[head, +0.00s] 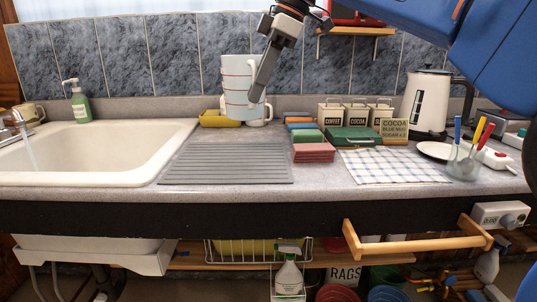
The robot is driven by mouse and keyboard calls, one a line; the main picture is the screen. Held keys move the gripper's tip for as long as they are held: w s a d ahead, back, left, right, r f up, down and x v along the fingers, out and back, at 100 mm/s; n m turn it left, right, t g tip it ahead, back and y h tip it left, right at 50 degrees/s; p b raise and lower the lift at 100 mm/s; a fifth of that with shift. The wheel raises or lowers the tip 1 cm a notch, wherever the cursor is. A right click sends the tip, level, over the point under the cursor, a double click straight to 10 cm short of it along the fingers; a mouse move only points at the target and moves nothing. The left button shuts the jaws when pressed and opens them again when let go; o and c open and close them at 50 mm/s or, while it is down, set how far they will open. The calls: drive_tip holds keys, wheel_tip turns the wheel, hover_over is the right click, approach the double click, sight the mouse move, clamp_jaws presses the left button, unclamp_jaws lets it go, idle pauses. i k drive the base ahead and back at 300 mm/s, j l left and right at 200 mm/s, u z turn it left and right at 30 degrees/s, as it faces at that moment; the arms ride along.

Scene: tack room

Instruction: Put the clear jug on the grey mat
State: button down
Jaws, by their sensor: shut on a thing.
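The clear jug (236,90) is pale and see-through with red marks, upright in the head view. My gripper (258,92) comes down from above and is shut on the jug's right side. One dark grey finger covers part of that side. The grey mat (225,168) is ribbed and lies flat and bare on the counter right of the sink. The jug shows above the mat's far edge in the picture; its exact height over the counter is hard to tell.
A yellow dish (215,119) and a white mug (264,116) stand behind the mat. Coloured stacks (314,152), a green box (353,136), canisters (357,112) and a kettle (425,103) stand to the right. The sink (100,150) borders the left. A checked cloth (392,166) lies right.

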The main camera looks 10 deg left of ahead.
sight(230, 162)
drive_tip(key=k+j+z, duration=0.2)
drive_tip(key=j, duration=0.2)
drive_tip(key=k+j+z, duration=0.1)
drive_tip(key=j+z, duration=0.15)
drive_tip(key=j, duration=0.15)
drive_tip(key=k+j+z, duration=0.2)
drive_tip(key=k+j, duration=0.15)
drive_tip(key=j, duration=0.2)
